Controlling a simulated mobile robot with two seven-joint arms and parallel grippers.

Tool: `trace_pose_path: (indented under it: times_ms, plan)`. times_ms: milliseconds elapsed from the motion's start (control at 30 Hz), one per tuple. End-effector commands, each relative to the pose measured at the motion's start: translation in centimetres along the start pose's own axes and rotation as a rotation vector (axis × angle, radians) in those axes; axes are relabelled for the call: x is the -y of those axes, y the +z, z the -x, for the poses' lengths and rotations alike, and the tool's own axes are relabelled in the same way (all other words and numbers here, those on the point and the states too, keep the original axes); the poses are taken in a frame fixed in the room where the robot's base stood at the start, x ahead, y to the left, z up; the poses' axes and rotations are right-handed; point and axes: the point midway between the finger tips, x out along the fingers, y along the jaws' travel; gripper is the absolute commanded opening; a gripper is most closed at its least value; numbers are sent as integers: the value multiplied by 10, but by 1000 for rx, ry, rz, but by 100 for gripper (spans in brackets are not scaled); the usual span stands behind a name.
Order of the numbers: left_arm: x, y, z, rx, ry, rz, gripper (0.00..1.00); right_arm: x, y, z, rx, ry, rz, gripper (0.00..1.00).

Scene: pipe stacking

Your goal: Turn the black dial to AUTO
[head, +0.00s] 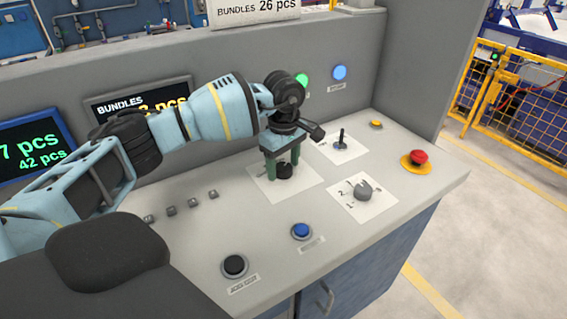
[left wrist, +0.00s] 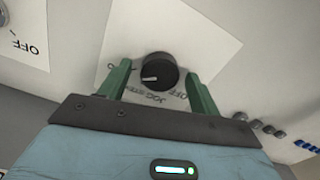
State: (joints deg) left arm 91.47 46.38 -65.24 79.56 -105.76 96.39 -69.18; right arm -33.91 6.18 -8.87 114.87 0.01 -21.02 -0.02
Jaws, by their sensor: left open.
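The black dial (head: 284,171) sits on a white label plate (head: 262,190) on the console top. In the left wrist view the dial (left wrist: 157,72) is round with a light pointer mark on its left side. Lettering on the plate below it is upside down and partly hidden. My left gripper (head: 282,170) points down at the dial with green fingers on either side of it. In the left wrist view the left gripper (left wrist: 160,85) is open, its fingers apart from the dial. My right gripper is not in view.
A grey selector (head: 363,189), a black lever (head: 341,140), a red emergency button (head: 418,157), a blue button (head: 301,231) and a black button (head: 234,265) stand around the dial. Several small switches (head: 171,211) lie left. Screens and lamps line the back wall.

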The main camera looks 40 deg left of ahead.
Motion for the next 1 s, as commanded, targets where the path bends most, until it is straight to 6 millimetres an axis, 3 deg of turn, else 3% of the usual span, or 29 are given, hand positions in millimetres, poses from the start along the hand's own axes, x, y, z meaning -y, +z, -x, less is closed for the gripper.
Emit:
trace_pose_path:
  times_ms: [500,1000]
  plan:
    - [-1,0,69,0,3,-1,63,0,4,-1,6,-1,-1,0]
    - [0,0,77,0,1,0,63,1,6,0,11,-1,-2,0]
